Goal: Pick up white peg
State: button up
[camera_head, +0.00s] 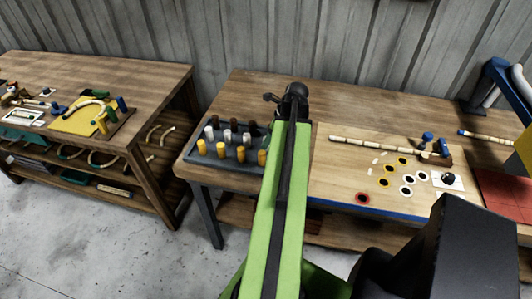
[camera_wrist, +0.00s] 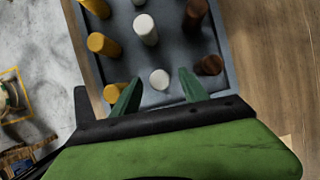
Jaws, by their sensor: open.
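A white peg (camera_wrist: 159,79) stands in the grey tray (camera_wrist: 162,98) in the wrist view, seen nearly from above. My gripper (camera_wrist: 160,75) is open, its two green fingers pointing toward this peg, one on each side in the picture. Nothing is held. Whether the fingertips are at the peg's height cannot be told. A second white peg (camera_wrist: 146,28) stands farther up the same row, and part of a third shows at the top edge. In the head view white pegs (camera_head: 228,137) form the tray's middle row; my arm covers the tray's right end.
Yellow pegs (camera_wrist: 103,45) stand left of the white row and brown pegs (camera_wrist: 209,65) right of it, close to the fingers. The wooden bench (camera_wrist: 262,60) is bare beside the tray. In the head view, a rattan pole (camera_head: 370,143) and ringed discs (camera_head: 384,183) lie to the right.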

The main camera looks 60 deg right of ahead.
jog(key=shift+w+f, duration=0.15)
jog(key=shift+f, duration=0.45)
jog(key=shift+r, duration=0.2)
grip_shut()
